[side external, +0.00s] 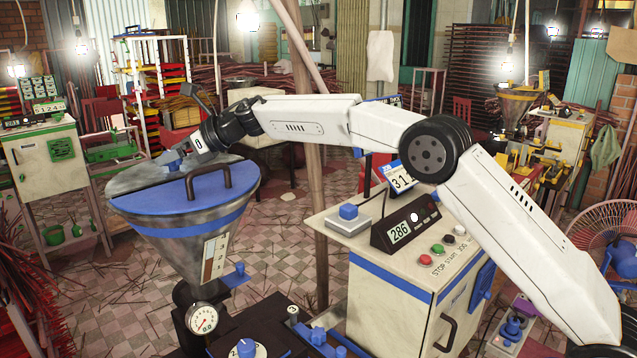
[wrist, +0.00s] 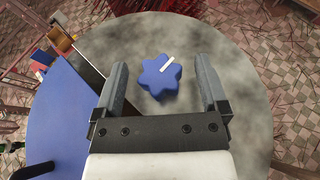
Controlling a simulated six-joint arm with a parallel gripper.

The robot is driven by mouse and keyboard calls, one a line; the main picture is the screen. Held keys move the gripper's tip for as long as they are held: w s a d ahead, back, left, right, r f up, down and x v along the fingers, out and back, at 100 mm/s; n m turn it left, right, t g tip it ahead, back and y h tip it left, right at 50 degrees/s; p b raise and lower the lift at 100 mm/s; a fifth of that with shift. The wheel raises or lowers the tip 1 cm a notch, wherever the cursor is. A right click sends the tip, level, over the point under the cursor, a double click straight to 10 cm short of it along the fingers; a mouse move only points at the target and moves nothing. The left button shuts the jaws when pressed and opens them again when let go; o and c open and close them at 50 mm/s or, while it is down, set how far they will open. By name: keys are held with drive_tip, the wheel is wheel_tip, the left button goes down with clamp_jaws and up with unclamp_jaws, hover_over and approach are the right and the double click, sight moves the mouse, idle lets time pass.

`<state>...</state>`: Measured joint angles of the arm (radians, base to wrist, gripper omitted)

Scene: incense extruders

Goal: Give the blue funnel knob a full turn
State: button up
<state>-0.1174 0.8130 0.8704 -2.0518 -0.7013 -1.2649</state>
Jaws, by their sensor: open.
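The blue funnel knob (wrist: 160,82) is star-shaped with a white mark on top. In the wrist view it sits on the grey half of the funnel lid (wrist: 225,50), between and a little ahead of my open fingers. The white mark slants up to the right. My gripper (wrist: 162,88) has a finger on each side of the knob, with a gap on both sides. In the side view my gripper (side external: 172,160) is over the far left of the funnel (side external: 190,250). The knob is hard to make out there.
A blue half-lid (side external: 170,195) with a dark handle (side external: 208,180) covers the near side of the funnel. A gauge (side external: 203,318) is below it. A control cabinet (side external: 390,320) with a display and buttons stands to the right, under my arm.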

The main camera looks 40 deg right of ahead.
drive_tip(key=shift+w+a+f, duration=0.15)
drive_tip(key=shift+w+a, duration=0.05)
drive_tip(key=shift+a, duration=0.05)
clamp_jaws()
idle(0.3)
drive_tip(key=shift+m+h, duration=0.3)
drive_tip(key=shift+m+t+h, duration=1.2)
drive_tip(key=shift+m+h, duration=0.3)
drive_tip(key=shift+f+m+h, duration=0.15)
drive_tip(key=shift+m+h, duration=0.15)
drive_tip(key=shift+h, duration=0.1)
